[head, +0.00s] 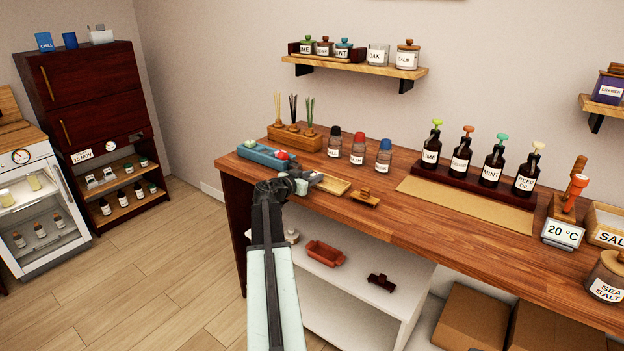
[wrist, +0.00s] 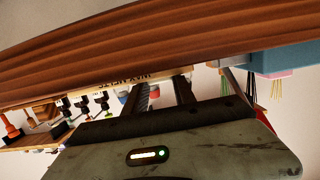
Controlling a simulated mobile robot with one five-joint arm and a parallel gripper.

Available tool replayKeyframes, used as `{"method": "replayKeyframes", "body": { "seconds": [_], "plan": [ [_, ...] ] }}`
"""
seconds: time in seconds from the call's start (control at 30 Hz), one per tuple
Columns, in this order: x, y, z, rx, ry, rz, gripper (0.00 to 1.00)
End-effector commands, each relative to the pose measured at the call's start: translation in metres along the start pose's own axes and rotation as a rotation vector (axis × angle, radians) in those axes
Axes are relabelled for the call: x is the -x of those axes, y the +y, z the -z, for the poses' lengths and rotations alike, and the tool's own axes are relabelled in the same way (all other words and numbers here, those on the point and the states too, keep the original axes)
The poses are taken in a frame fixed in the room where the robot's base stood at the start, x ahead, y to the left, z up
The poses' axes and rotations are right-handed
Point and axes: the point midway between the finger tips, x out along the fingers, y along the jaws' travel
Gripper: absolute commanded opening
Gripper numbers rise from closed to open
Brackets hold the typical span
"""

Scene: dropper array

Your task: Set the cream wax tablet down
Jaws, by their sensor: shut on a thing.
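My gripper (head: 308,179) is at the left part of the wooden counter, low over its top, by a shallow pale wooden tray (head: 333,186). In the wrist view, my gripper (wrist: 166,92) has its two dark fingers pointing toward this tray, whose edge is lettered WAX MELTS (wrist: 145,75). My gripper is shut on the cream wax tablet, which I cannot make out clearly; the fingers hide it. I cannot tell whether the tablet touches the tray.
A blue tray (head: 254,153) with a red piece (head: 281,155) lies left of my gripper. Several reed sticks in a wooden block (head: 294,138) and small capped bottles (head: 358,149) stand behind. A small wooden piece (head: 365,200) sits right. Bare counter (head: 425,224) lies further right.

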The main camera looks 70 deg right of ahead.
Motion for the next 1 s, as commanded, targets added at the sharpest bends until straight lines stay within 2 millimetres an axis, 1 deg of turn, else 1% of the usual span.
{"method": "replayKeyframes", "body": {
  "seconds": [0.33,0.43,0.57,0.7,0.8,0.9,1.0],
  "plan": [
    [0.001,-0.001,0.000,0.000,0.000,0.001,0.41],
    [0.005,-0.001,0.004,0.001,0.000,0.003,0.41],
    [0.032,0.001,0.004,0.001,0.000,0.003,0.41],
    [0.069,0.001,0.005,0.002,0.001,0.005,0.41],
    [0.092,0.001,0.004,0.001,0.000,0.004,0.41],
    [0.108,0.000,0.004,0.001,0.000,0.003,0.41],
    [0.118,-0.001,0.003,0.001,0.000,0.003,0.41]
  ]
}}
